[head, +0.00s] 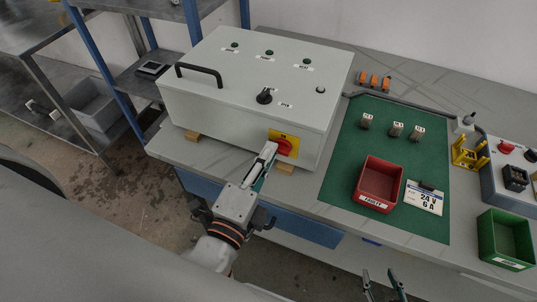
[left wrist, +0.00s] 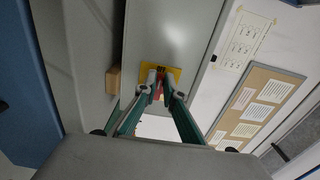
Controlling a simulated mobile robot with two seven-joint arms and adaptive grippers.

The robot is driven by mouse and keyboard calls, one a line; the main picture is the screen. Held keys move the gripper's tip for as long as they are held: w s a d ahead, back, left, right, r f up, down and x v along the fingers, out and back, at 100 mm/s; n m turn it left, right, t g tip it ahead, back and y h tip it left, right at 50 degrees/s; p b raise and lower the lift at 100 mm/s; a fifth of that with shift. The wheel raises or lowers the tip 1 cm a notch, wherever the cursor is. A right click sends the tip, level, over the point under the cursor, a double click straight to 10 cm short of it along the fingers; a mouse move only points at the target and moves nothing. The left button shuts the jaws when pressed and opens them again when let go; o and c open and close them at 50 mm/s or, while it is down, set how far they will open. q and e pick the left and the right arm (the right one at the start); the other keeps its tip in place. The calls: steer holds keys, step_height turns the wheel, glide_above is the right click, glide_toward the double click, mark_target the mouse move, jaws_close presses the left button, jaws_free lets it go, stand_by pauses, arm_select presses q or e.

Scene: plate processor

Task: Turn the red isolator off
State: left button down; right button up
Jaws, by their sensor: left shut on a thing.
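The red isolator (head: 285,147) sits on a yellow plate (head: 291,137) on the front of the grey-white control box (head: 235,115), near its lower right corner. My left gripper (head: 270,150) reaches up to it from below and is shut on its knob. In the left wrist view the fingertips (left wrist: 162,76) close around the red knob (left wrist: 158,90) in front of the yellow plate (left wrist: 175,74). The fingers partly hide the knob, so its angle cannot be told. My right gripper (head: 384,284) is at the bottom edge, fingers apart and empty.
A green mat (head: 340,190) right of the box holds a red bin (head: 379,184), several small parts and a "24 V 6 A" card (head: 424,198). A green bin (head: 506,238) stands at the far right. A wooden block (left wrist: 113,80) is under the box.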

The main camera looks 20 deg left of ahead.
stand_by(0.4)
arm_select(q)
steer(key=c, duration=2.1)
jaws_free()
steer(key=shift+c, duration=0.2)
steer(key=s, duration=1.2)
steer(key=shift+a, duration=0.25)
